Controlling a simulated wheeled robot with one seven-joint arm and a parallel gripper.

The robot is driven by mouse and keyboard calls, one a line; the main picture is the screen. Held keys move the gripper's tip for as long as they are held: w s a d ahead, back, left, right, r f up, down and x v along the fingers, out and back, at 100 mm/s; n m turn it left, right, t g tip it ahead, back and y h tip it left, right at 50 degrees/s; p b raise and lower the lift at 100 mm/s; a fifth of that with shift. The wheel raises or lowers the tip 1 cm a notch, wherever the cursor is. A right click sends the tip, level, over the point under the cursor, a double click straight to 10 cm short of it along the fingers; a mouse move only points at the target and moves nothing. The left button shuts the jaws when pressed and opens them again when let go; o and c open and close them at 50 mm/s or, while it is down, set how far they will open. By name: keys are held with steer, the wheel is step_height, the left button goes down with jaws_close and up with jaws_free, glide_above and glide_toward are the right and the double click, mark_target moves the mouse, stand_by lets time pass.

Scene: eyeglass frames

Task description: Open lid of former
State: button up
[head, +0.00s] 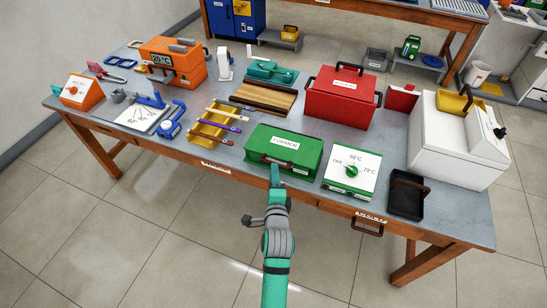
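The former (307,157) is a green box with a white label on its lid, near the front edge of the workbench. Its lid looks closed. A dark handle bar runs along its front side. My arm reaches in from the bottom of the head view, and my gripper (275,172) is at the front of the former, close to the handle. The fingertips are small and partly hidden, so I cannot tell whether they touch the handle or whether they are open or shut.
A green-and-white dial box (366,171) stands right of the former, with a black tray (407,207) beyond it. A red box (342,108) stands behind. A yellow rack (207,133) holding tools is on the left. The floor in front is clear.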

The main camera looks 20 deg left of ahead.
mark_target(273, 157)
steer(key=x, duration=1)
jaws_close()
